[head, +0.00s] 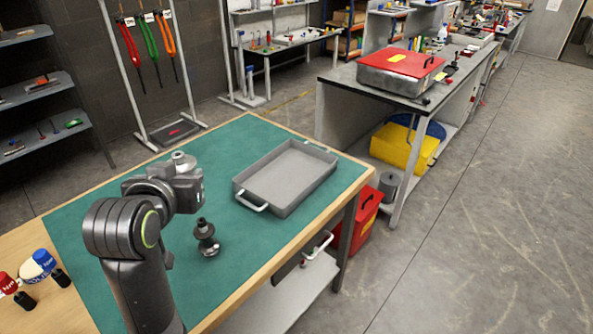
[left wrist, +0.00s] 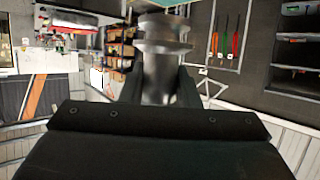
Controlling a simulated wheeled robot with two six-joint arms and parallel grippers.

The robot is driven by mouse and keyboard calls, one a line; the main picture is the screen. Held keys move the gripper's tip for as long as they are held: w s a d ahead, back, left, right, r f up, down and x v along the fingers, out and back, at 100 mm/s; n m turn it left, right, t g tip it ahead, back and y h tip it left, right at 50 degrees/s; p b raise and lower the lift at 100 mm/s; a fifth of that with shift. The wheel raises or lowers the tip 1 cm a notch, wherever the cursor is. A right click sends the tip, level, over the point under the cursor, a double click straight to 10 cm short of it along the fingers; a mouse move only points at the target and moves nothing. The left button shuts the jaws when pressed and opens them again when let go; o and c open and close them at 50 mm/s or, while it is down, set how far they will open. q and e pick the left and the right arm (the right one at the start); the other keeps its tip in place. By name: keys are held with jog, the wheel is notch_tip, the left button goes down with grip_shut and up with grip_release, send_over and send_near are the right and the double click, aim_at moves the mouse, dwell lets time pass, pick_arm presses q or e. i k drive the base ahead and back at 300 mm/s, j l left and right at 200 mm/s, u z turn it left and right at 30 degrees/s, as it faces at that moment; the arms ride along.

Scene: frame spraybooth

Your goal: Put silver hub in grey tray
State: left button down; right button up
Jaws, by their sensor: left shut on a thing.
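The silver hub (head: 182,159) is a shiny metal ringed piece, held in my left gripper (head: 184,172) above the green mat. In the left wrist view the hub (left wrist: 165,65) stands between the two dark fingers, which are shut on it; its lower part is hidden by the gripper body. The grey tray (head: 267,197), shallow with handles at its ends, lies on the mat to the right of the gripper, apart from it. Its visible floor is empty. My right gripper is not in view.
A dark hub-like part (head: 206,238) stands on the green mat (head: 105,212) in front of the tray. Red and blue-capped bottles (head: 38,263) stand at the table's left edge. A workbench with a red-lidded case (head: 402,62) stands beyond. Bare mat lies between gripper and tray.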

aim_at(293, 173)
jog(key=i+l, duration=0.8)
jog(key=l, duration=0.25)
jog(key=i+l, duration=0.4)
jog(key=l, duration=0.1)
